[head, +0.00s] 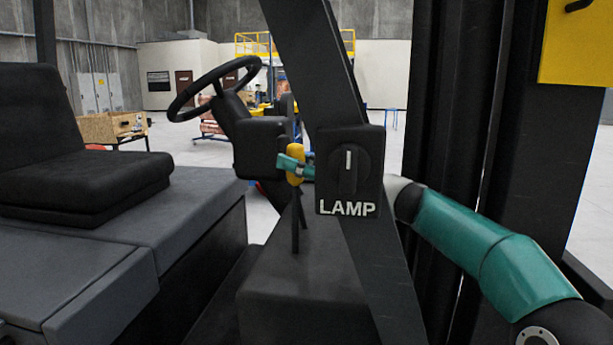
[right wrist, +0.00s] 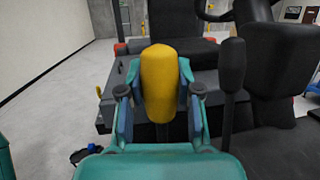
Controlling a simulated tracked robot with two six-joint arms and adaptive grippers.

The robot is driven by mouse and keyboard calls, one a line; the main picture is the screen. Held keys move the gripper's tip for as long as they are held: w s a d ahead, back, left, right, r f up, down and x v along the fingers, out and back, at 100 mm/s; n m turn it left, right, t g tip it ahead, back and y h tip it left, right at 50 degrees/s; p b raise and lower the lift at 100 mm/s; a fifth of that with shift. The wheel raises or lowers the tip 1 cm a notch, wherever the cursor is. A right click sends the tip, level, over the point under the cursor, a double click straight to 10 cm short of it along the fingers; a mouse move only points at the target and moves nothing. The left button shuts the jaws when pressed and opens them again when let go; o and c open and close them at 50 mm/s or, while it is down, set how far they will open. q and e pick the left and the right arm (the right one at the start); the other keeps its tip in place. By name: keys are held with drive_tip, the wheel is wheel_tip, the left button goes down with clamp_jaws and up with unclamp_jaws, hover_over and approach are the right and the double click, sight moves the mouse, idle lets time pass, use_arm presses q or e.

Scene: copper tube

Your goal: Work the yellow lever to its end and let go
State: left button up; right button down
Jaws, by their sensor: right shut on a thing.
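The yellow lever (head: 295,164) stands beside the steering column, left of the lamp switch box. In the right wrist view its yellow grip (right wrist: 159,82) stands upright between the two fingers. My right gripper (head: 291,165) has reached behind the lamp post and is shut on the lever's grip. The fingers of the gripper also show in the right wrist view (right wrist: 158,95), one on each side of the grip. The lower part of the lever is hidden by the gripper in that view. My left gripper is not in view.
A black box marked LAMP (head: 350,170) with a knob sits on the slanted post, close to my right forearm. A steering wheel (head: 214,88) and a seat (head: 75,150) are at the left. A black lever (right wrist: 232,75) stands right of the yellow grip.

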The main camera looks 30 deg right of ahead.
drive_tip(key=shift+s+d, duration=0.1)
drive_tip(key=shift+d, duration=0.1)
drive_tip(key=c, duration=0.8)
unclamp_jaws()
drive_tip(key=shift+o, duration=0.2)
drive_tip(key=shift+d, duration=0.1)
drive_tip(key=shift+s+d+f, duration=0.1)
drive_tip(key=shift+s+d, duration=0.1)
drive_tip(key=shift+s, duration=0.1)
drive_tip(key=v, duration=1.1)
drive_tip(key=shift+f, duration=0.15)
